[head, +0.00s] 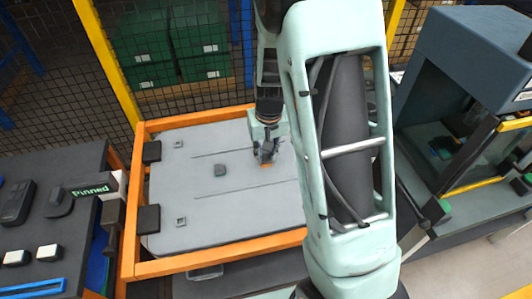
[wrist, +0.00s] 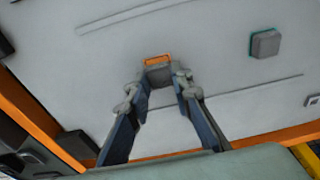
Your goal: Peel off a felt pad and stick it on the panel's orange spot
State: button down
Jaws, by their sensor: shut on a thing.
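The grey panel (head: 235,218) lies in an orange frame, and it fills most of the wrist view (wrist: 215,65). My gripper (head: 266,152) is over the panel, right of its middle. In the wrist view my gripper (wrist: 161,82) has its two fingers closed on a small dark grey felt pad (wrist: 160,75). The orange spot (wrist: 157,60) shows as a strip and edges just beyond the pad, which covers the rest of it. The spot also shows as a sliver below my fingertips in the head view (head: 266,165). I cannot tell whether the pad touches the panel.
A dark raised block (head: 220,170) sits on the panel left of my gripper, also in the wrist view (wrist: 265,43). Dark clamps (head: 149,218) hold the frame's left side. A bench (head: 45,225) stands left, a dark machine (head: 465,60) right, and a mesh fence behind.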

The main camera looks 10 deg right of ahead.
jog(key=shift+f+b, duration=0.7)
dwell(1.0)
dwell(0.3)
jog(key=c, duration=1.7)
grip_release()
jog(key=shift+o, duration=0.2)
jog(key=shift+r, duration=0.15)
notch_tip(320, 180, up, 12)
jog(key=s, duration=0.2)
